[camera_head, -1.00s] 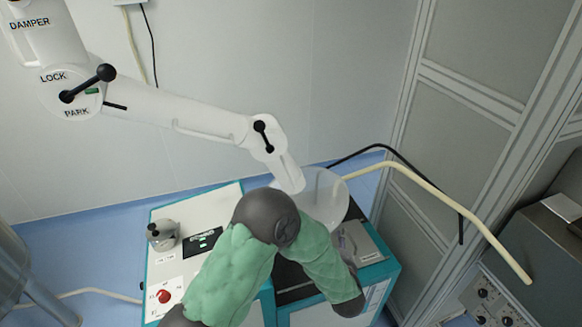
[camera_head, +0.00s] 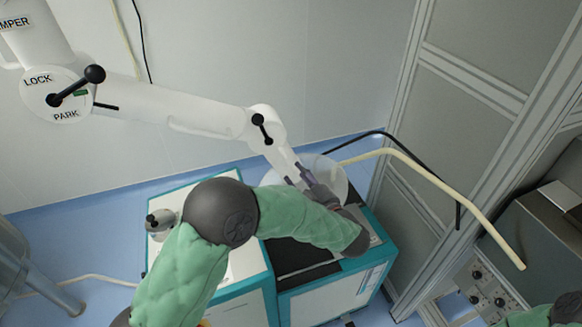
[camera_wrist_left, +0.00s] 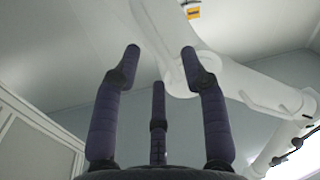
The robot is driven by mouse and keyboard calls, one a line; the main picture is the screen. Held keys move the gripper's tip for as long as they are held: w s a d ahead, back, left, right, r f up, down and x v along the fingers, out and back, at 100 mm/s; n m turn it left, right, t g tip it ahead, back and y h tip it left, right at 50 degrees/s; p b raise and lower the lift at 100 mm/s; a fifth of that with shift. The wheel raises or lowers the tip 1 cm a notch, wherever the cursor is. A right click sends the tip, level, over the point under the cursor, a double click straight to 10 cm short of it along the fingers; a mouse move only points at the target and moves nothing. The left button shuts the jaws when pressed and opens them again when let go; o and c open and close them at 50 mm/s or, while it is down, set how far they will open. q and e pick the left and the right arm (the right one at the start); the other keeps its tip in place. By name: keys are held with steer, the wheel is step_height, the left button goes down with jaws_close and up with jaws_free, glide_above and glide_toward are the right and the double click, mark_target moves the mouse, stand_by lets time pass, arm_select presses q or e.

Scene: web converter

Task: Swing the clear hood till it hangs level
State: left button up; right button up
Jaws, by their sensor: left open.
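The clear hood (camera_head: 340,185) is a translucent round dish at the lower end of the white extraction arm (camera_head: 205,112), above the teal and white machine. It looks tilted in the head view, though my arm covers part of it. My left gripper (camera_head: 301,174) is at the hood and the arm's end joint, its purple fingers overlapping them in the picture; contact cannot be told. In the left wrist view the gripper (camera_wrist_left: 160,62) points up with its three fingers spread and nothing between them. The white arm (camera_wrist_left: 250,82) is beyond the fingertips. My right gripper is out of view.
The machine (camera_head: 335,297) stands below the hood. A cream hose (camera_head: 440,180) and a black cable (camera_head: 425,172) stretch right from near the hood. A framed partition (camera_head: 470,75) is close on the right. Black-knobbed levers (camera_head: 262,128) stick out from the white arm.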

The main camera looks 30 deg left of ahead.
mark_target(291, 168)
arm_select(q)
steer(key=shift+x, duration=2.3)
steer(key=shift+d, duration=0.1)
jaws_close()
